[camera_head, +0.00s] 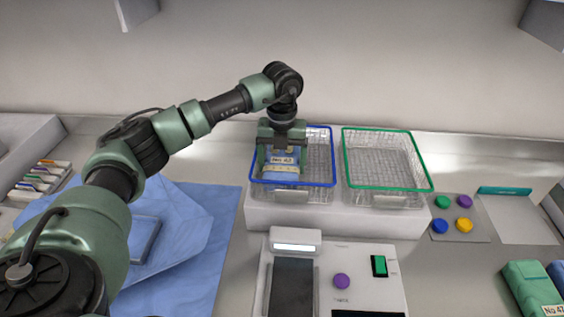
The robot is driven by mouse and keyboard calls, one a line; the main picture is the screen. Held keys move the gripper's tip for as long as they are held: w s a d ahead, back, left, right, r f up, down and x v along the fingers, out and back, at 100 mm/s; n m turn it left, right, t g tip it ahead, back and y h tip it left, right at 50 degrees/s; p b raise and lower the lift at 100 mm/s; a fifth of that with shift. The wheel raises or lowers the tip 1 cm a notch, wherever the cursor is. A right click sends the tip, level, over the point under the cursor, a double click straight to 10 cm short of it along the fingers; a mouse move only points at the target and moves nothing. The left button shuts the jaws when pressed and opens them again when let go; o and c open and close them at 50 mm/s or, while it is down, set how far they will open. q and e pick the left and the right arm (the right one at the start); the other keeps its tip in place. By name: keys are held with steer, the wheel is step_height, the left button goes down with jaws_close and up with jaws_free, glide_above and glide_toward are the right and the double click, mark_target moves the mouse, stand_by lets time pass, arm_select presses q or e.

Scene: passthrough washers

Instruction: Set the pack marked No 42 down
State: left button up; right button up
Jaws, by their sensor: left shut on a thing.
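The pack marked No 42 (282,170) is a blue and pale packet with a white label in the head view. It is at the left part of the blue-rimmed wire basket (319,184). My left gripper (281,158) comes down from above and is shut on the pack. Whether the pack touches the basket floor I cannot tell. My right gripper is not in view.
An empty green-rimmed wire basket (383,163) stands to the right on the same white base. In front is a device with a dark strip and purple button (341,281). Coloured discs (464,225) and green packs (531,290) are at right; blue wrap (190,270) lies left.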

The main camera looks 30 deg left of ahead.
mark_target(282, 160)
arm_select(q)
steer(key=o, duration=1.6)
steer(key=shift+f, duration=0.15)
steer(key=shift+o, duration=0.5)
steer(key=shift+r, duration=0.65)
step_height(282, 160, up, 10)
steer(key=b, duration=0.3)
steer(key=shift+f, duration=0.2)
steer(key=shift+r, duration=0.75)
